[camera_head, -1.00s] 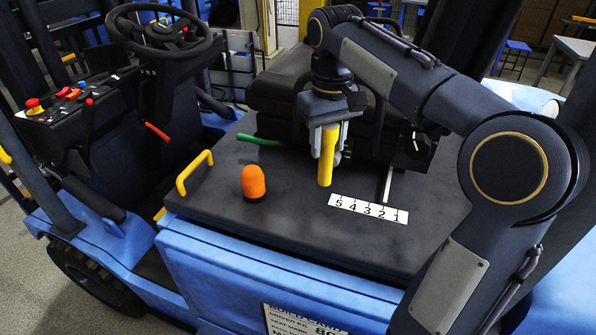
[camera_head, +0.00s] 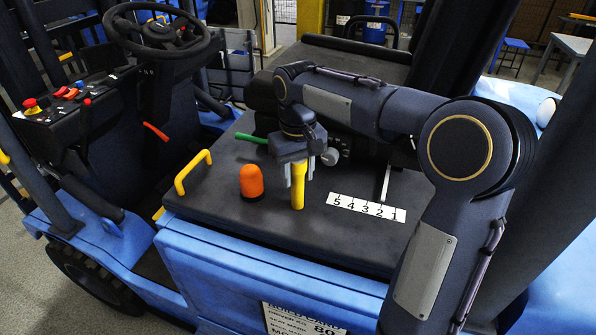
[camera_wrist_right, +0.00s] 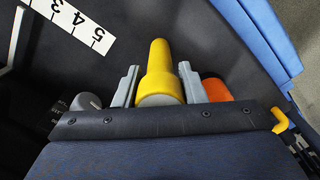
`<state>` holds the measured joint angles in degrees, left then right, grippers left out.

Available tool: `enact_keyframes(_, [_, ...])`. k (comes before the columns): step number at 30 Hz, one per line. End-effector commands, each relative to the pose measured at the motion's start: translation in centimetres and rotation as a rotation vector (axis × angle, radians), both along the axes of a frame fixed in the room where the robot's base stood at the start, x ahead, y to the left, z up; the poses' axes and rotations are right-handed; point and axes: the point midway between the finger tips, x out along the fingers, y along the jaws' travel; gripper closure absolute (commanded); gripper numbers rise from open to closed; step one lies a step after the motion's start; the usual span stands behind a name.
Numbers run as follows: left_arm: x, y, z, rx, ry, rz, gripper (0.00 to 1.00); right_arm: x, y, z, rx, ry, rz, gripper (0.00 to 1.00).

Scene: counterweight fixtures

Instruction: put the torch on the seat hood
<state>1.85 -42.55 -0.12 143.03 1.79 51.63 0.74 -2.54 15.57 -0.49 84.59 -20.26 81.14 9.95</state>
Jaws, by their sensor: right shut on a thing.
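My left gripper is not in view.
An orange beacon (camera_head: 251,181) stands on the hood close left of the torch. A numbered white strip (camera_head: 366,207) lies to the right. A yellow handle (camera_head: 194,172) is at the hood's left edge. A green lever (camera_head: 252,139) and a grey knob (camera_head: 330,157) are behind.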

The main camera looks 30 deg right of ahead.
Motion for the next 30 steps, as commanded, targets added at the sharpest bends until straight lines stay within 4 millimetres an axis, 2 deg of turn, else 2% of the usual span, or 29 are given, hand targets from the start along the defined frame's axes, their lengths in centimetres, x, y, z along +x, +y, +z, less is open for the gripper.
enact_keyframes(4, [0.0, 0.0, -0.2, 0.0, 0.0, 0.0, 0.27, 0.0, 0.0, -0.4, 0.0, 0.0, 0.0, 0.89])
enact_keyframes(5, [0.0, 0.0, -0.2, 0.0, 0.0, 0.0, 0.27, 0.0, 0.0, -0.3, 0.0, 0.0, 0.0, 0.59])
enact_keyframes(9, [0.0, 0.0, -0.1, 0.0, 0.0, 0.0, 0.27, 0.0, 0.0, -0.3, 0.0, 0.0, 0.0, 0.41])
enact_keyframes(20, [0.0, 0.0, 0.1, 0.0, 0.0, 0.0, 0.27, 0.0, 0.0, 0.3, 0.0, -0.001, 0.0, 0.41])
enact_keyframes(23, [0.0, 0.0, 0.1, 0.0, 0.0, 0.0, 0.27, 0.1, 0.0, 1.6, 0.0, -0.004, 0.0, 0.41])
enact_keyframes(30, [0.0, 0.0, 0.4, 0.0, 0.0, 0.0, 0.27, 0.1, 0.0, 6.8, 0.001, -0.005, -0.001, 0.41])
